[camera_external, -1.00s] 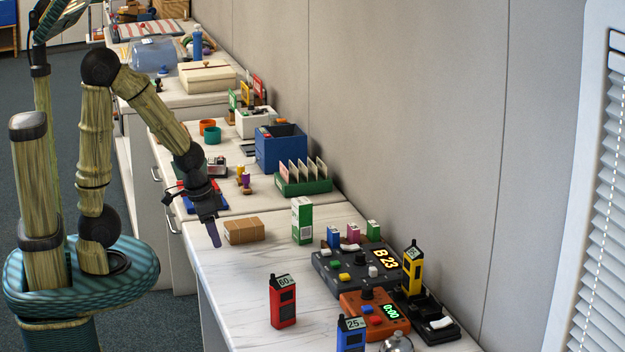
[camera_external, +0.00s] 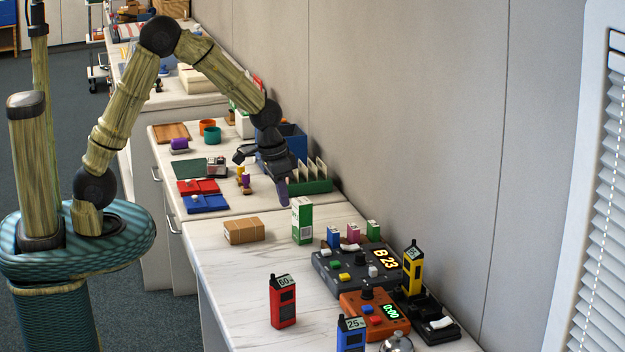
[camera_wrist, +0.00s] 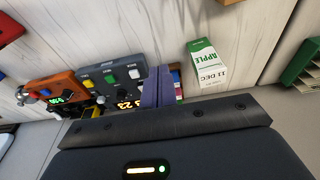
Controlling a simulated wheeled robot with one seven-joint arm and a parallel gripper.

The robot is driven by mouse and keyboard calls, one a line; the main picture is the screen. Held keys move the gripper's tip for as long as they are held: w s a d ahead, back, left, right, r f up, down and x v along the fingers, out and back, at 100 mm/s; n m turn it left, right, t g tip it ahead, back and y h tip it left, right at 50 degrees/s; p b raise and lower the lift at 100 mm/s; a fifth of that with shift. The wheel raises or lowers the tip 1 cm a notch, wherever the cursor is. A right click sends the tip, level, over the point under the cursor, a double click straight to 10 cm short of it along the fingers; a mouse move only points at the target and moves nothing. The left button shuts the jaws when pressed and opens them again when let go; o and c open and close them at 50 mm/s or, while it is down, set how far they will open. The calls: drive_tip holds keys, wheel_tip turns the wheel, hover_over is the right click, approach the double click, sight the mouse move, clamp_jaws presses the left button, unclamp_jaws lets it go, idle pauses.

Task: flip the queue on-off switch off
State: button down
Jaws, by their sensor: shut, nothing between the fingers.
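The dark grey queue box (camera_external: 335,275) lies on the near counter and shows a lit "B 23" display (camera_external: 387,259). It has green, yellow and white buttons, a black knob and a red control. It also shows left of my fingers in the wrist view (camera_wrist: 124,88). I cannot tell which control is its on-off switch. My gripper (camera_external: 283,202) is shut and empty, fingertips pointing down. In the external view it is above the counter by the green card rack, behind the green-and-white carton and apart from the queue box. Its purple fingers show in the wrist view (camera_wrist: 159,75).
The green-and-white apple carton (camera_external: 302,222) stands between my gripper and the queue box. An orange timer (camera_external: 372,320), red radio (camera_external: 283,302), blue radio (camera_external: 350,337) and yellow radio (camera_external: 412,270) are close by. A wall borders the counter.

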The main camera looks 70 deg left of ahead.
drive_tip(key=w+d+r+p, duration=0.2)
drive_tip(key=w+d+p, duration=0.1)
drive_tip(key=w, duration=0.3)
drive_tip(key=w+d+r+p, duration=0.3)
drive_tip(key=w+d+p, duration=0.1)
drive_tip(key=w+p, duration=0.2)
drive_tip(key=shift+w+d+g, duration=0.15)
drive_tip(key=shift+w+g, duration=0.15)
drive_tip(key=shift+w, duration=0.4)
drive_tip(key=shift+f, duration=0.1)
drive_tip(key=p, duration=0.3)
hover_over(347, 246)
drive_tip(key=f, duration=0.6)
drive_tip(key=w+f, duration=0.1)
drive_tip(key=f, duration=0.2)
drive_tip(key=shift+f, duration=0.2)
drive_tip(key=f, duration=0.1)
drive_tip(key=s+f, duration=0.1)
drive_tip(key=f, duration=0.1)
drive_tip(key=shift+s+d+f+p, duration=0.1)
drive_tip(key=shift+f+p, duration=0.05)
drive_tip(key=shift+p, duration=0.15)
drive_tip(key=shift+s+f, duration=0.1)
drive_tip(key=shift+f, duration=0.35)
